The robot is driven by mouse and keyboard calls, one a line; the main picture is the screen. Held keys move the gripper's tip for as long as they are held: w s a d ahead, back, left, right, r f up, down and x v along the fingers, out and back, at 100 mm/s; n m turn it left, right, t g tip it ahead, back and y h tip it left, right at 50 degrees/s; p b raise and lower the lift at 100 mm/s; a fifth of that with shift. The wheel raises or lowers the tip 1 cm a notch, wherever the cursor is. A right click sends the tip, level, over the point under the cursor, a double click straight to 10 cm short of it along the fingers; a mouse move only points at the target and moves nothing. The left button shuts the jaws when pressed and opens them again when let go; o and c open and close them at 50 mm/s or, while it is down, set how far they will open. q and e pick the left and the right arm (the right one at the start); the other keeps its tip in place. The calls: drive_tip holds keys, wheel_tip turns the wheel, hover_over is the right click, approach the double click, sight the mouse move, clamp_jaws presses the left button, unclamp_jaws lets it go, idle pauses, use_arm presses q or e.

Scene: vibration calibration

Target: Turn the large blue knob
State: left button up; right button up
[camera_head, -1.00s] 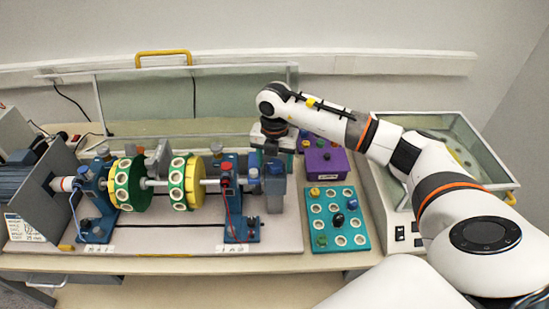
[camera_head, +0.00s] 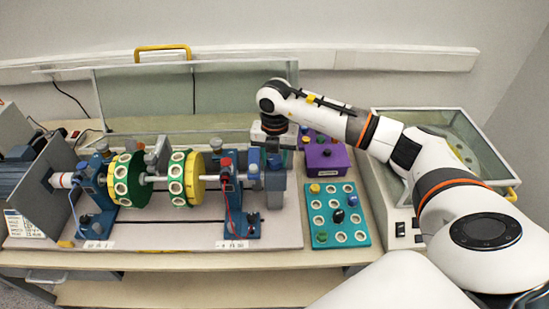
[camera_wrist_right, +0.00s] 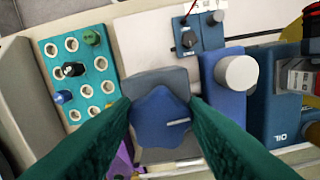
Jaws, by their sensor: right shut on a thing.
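The large blue knob (camera_wrist_right: 160,118) has a rounded, five-sided shape with a light line on its face, and it sits on a grey housing (camera_wrist_right: 152,82). In the right wrist view, my right gripper (camera_wrist_right: 160,112) has its dark green fingers on both sides of the knob, shut on it. In the head view, my right gripper (camera_head: 274,150) points down over the knob at the right end of the shaft rig, and the fingers hide part of it. My left gripper is in neither view.
A shaft rig with green and yellow discs (camera_head: 185,180) stands left of my right gripper. A purple box (camera_head: 325,160) and a teal tray (camera_head: 348,196) with coloured knobs stand to the right. A blue part with a white round cap (camera_wrist_right: 236,73) is close beside the housing.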

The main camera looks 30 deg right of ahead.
drive_tip(key=n+b, duration=0.3)
drive_tip(key=n, duration=0.1)
drive_tip(key=shift+d+f, duration=0.1)
drive_tip(key=shift+f, duration=0.05)
drive_tip(key=n+b, duration=0.4)
drive_tip(key=shift+d+n, duration=0.1)
drive_tip(key=shift+n, duration=0.2)
drive_tip(key=n+b, duration=0.2)
drive_tip(key=n, duration=0.2)
drive_tip(key=shift+d+b, duration=0.1)
drive_tip(key=shift+b, duration=0.25)
drive_tip(key=shift+d+r+n+b, duration=0.15)
drive_tip(key=shift+n+b, duration=0.3)
drive_tip(key=shift+n, duration=0.65)
drive_tip(key=shift+a+r+n+b, duration=0.1)
drive_tip(key=shift+n+b, duration=0.35)
drive_tip(key=shift+n, duration=0.65)
drive_tip(key=o, duration=1)
drive_tip(key=shift+c, duration=0.2)
